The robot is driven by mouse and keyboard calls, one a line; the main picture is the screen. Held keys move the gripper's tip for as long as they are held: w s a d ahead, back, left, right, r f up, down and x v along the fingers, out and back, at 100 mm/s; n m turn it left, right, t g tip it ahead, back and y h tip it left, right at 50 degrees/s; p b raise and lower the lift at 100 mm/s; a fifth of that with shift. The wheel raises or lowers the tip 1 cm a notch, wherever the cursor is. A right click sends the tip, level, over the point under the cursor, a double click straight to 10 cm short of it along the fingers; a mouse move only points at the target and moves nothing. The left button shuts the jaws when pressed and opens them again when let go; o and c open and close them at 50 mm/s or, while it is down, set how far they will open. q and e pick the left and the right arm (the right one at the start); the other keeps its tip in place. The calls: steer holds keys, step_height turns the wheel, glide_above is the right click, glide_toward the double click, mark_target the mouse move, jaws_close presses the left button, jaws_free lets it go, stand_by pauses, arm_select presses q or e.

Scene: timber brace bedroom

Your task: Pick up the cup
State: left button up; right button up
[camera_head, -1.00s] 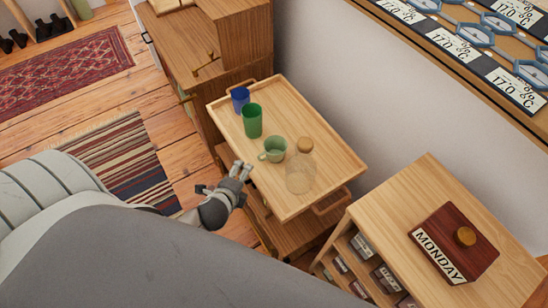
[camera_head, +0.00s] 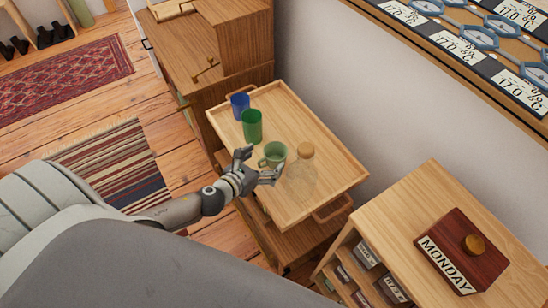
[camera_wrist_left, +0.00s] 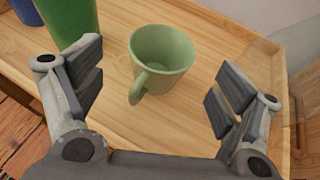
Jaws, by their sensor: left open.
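A pale green cup (camera_head: 274,154) with a handle stands upright on the wooden tray top (camera_head: 318,141) of a small cart. In the left wrist view the cup (camera_wrist_left: 163,55) is ahead of my left gripper, roughly between the lines of its fingers, with its handle turned toward the palm. My left gripper (camera_head: 257,166) is at the cart's near edge beside the cup. Its fingers (camera_wrist_left: 160,88) are wide apart with nothing between them, and I see no contact with the cup. My right gripper is not in view.
A green tumbler (camera_head: 252,126) and a blue one (camera_head: 240,105) stand left of the cup. A clear bottle with a wooden stopper (camera_head: 305,150) stands close on its right. A wooden shelf unit (camera_head: 431,199) is at the right. The tray's far right part is clear.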

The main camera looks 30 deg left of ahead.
mark_target(281, 147)
arm_select(q)
steer(key=shift+r+x, duration=0.15)
steer(key=shift+x, duration=1.25)
steer(key=shift+r+x, duration=0.15)
steer(key=shift+x, duration=1.3)
steer(key=shift+d, duration=0.1)
steer(key=shift+c, duration=0.3)
steer(key=c, duration=1.2)
steer(key=shift+w+r, duration=0.1)
